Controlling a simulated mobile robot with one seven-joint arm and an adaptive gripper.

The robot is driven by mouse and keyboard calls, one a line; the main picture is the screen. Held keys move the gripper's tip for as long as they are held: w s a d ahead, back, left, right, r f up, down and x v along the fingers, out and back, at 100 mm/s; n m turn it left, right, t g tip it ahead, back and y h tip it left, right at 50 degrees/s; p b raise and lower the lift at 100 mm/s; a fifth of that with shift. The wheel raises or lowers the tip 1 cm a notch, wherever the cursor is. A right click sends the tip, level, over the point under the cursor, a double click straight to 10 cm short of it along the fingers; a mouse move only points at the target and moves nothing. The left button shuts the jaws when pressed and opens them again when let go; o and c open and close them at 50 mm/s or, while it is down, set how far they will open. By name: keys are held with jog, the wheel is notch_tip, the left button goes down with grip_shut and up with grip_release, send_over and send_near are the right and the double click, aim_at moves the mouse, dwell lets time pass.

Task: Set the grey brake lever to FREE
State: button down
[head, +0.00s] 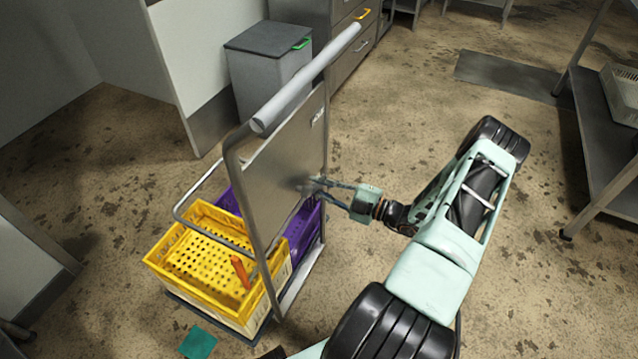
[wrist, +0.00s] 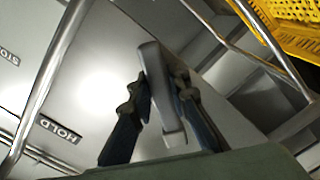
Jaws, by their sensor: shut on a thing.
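The grey brake lever (wrist: 153,60) shows in the middle of the wrist view, in front of the cart's metal panel. My gripper (wrist: 162,88) is shut on it, with one dark finger on each side of the lever. In the head view my gripper (head: 316,188) reaches the face of the cart's upright panel (head: 285,160), and the lever is too small to make out there. A dark plate reading HOLD (wrist: 60,130) is at the lower left of the wrist view. No FREE mark is readable in either view.
The cart carries a yellow crate (head: 160,262) and a purple crate (head: 311,222). Its tube handle (head: 305,80) rises above the panel. A grey bin (head: 265,75) stands behind, and a metal shelf (head: 605,150) is at right.

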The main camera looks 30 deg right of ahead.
jog(key=shift+s+a+f, duration=0.15)
jog(key=shift+f, duration=0.05)
dwell(0.4)
jog(key=c, duration=1.8)
grip_release()
jog(key=shift+s+d, duration=0.3)
jog(key=shift+d, duration=0.1)
jog(key=v, duration=1.1)
